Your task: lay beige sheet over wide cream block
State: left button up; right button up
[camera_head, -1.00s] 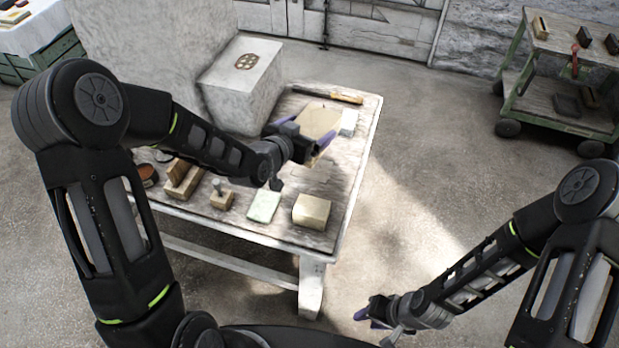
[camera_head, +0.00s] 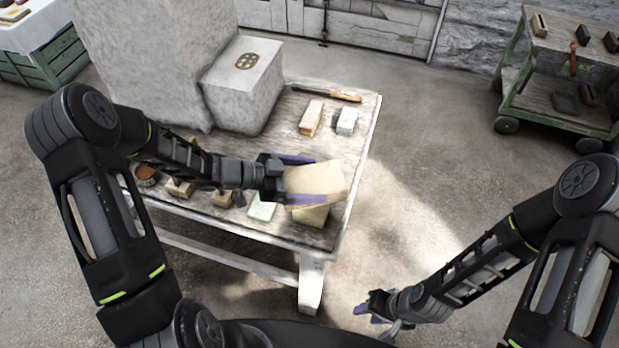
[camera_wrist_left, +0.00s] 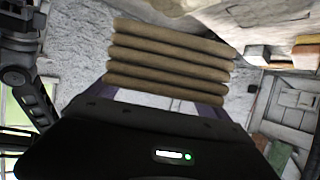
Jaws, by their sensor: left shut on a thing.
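The beige sheet (camera_head: 318,177) is held in the air above the table's front right part. My left gripper (camera_head: 304,180) is shut on it, with a purple finger on each side. In the left wrist view the sheet (camera_wrist_left: 168,62) shows as a stack of thick brown folds between the fingers. The wide cream block (camera_head: 311,216) stands on the table below the sheet, which hides most of it from the head camera. I cannot tell whether the two touch. My right gripper (camera_head: 376,308) is off the table at the lower right, with nothing seen in it; its opening is unclear.
A pale green block (camera_head: 262,208) lies left of the cream block, near small wooden pieces (camera_head: 180,188). A large stone block (camera_head: 242,85) stands behind. Table space right of centre is clear.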

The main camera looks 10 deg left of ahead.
pick_arm(q)
jog(key=shift+r, duration=0.1)
notch_tip(320, 180, down, 5)
jog(key=b, duration=0.3)
jog(key=shift+f, duration=0.2)
jog(key=shift+f+b, duration=0.2)
jog(key=shift+b, duration=0.2)
dwell(1.1)
jog(key=shift+f+b, duration=0.3)
jog(key=shift+f, duration=0.4)
dwell(0.5)
jog(key=o, duration=1.4)
jog(key=shift+a, duration=0.1)
